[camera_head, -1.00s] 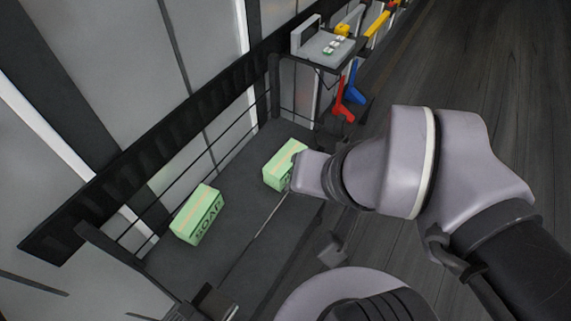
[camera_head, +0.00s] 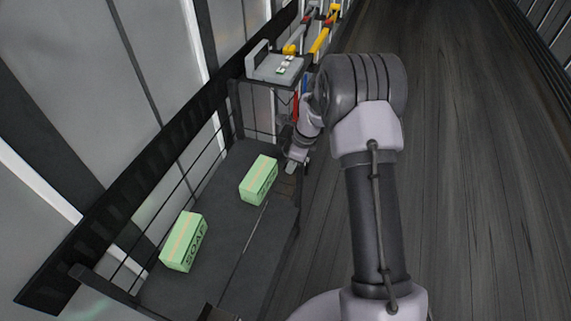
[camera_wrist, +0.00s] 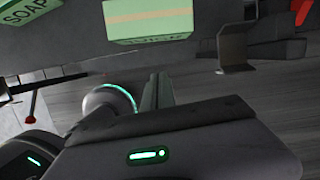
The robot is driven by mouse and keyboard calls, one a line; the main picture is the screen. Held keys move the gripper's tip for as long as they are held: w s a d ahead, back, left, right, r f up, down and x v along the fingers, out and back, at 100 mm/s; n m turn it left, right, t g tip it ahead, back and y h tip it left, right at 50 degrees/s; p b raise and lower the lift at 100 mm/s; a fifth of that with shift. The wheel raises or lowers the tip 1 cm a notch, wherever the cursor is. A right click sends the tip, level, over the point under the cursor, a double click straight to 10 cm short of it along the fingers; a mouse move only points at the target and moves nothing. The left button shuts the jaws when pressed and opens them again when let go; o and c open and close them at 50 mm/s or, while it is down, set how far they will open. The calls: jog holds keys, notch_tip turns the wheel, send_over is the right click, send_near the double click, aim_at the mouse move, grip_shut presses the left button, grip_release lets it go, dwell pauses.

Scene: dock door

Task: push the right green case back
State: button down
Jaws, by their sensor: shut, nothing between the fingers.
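The right green case (camera_head: 259,180) is a box with a pale orange stripe and dark lettering, lying on the dark grey platform (camera_head: 225,235). The left green case (camera_head: 186,241), marked SOAP, lies apart from it, lower left. My gripper (camera_head: 291,167) is just right of the right case, by the platform's aisle-side edge. In the wrist view, the closed fingers (camera_wrist: 157,90) are empty and point up toward the right case (camera_wrist: 150,19), with a gap in the picture. The left case shows at the upper left corner (camera_wrist: 26,10). The right case's top edge is cut off there.
A thin rail (camera_head: 185,190) and panelled wall run behind the cases. A grey stand (camera_head: 273,70) with small items stands beyond the platform's far end. Coloured pieces are farther back. The wooden floor (camera_head: 460,170) at right is clear.

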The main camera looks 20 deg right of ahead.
aim_at(274, 175)
jog(key=shift+w+a+f+b, duration=0.5)
jog(key=shift+a+f, duration=0.3)
jog(key=shift+f, duration=0.35)
jog(key=shift+w+a+f+b, duration=0.55)
jog(key=shift+a+f, duration=0.3)
jog(key=shift+f, duration=0.35)
jog(key=shift+w+a+f+b, duration=0.5)
jog(key=shift+a+f, duration=0.3)
jog(key=shift+f, duration=0.35)
